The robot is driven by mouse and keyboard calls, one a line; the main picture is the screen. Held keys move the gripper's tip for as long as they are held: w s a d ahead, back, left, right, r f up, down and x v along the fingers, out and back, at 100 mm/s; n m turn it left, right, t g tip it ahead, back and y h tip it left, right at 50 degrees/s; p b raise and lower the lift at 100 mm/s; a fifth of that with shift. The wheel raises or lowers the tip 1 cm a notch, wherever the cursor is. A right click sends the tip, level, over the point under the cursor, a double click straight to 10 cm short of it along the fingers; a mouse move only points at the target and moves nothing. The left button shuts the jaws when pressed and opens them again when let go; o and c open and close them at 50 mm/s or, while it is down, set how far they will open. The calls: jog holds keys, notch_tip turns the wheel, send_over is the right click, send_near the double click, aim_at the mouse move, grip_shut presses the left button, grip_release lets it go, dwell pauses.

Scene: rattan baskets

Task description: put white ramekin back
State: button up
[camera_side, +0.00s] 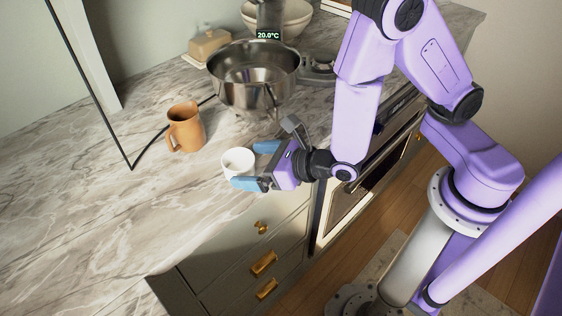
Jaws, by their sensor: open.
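The white ramekin (236,161) stands upright on the marble counter, near its front edge. My gripper (250,166) is open, low at the counter, with its blue-tipped fingers on either side of the ramekin's right part. One finger is on the far side and one on the near side. I cannot tell whether either finger touches the ramekin. No basket shows in this view.
An orange-brown pitcher (185,127) stands behind and left of the ramekin. A steel bowl (254,78) on a scale-like device is farther back. A butter dish (209,46) and a cream bowl (284,17) are at the back. The counter's left front is clear.

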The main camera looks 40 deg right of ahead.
jog(key=v, duration=0.8)
jog(key=d+r+m+g+h, duration=0.25)
jog(key=d+m+h, duration=0.25)
jog(key=d+m, duration=0.3)
jog(key=d+r+m+g+h, duration=0.1)
jog(key=d+r+m+h, duration=0.2)
jog(key=d+m+h, duration=0.35)
jog(key=s+r+m+g+y, duration=0.2)
jog(key=s+m+g+y, duration=0.4)
jog(key=s+m, duration=0.7)
jog(key=g, duration=0.2)
jog(key=shift+s+g+y, duration=0.3)
jog(key=shift+g+y, duration=0.05)
